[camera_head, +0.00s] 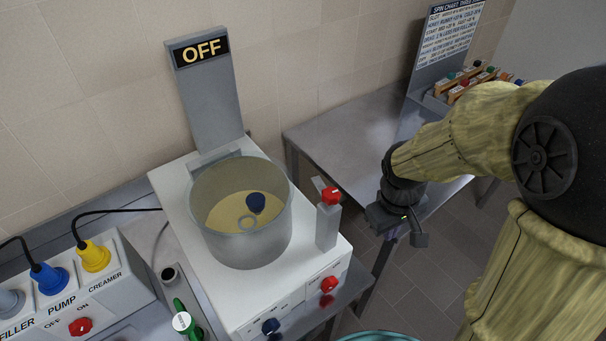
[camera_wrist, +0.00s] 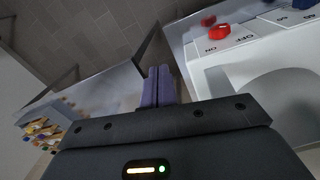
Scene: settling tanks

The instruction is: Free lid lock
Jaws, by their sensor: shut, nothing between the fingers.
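A grey post with a red knob (camera_head: 331,196) stands at the machine's right corner and may be the lid lock. My gripper (camera_head: 418,238) is right of the post, apart from it, over the gap beside the machine. In the wrist view its fingers (camera_wrist: 158,86) are together and empty.
The machine's front has a red knob (camera_head: 328,284) and a blue knob (camera_head: 271,326). A control box (camera_head: 125,275) with blue and yellow plugs stands left, near a green-handled tool (camera_head: 186,322). A grey table (camera_head: 345,135) with a chart and racks stands behind right.

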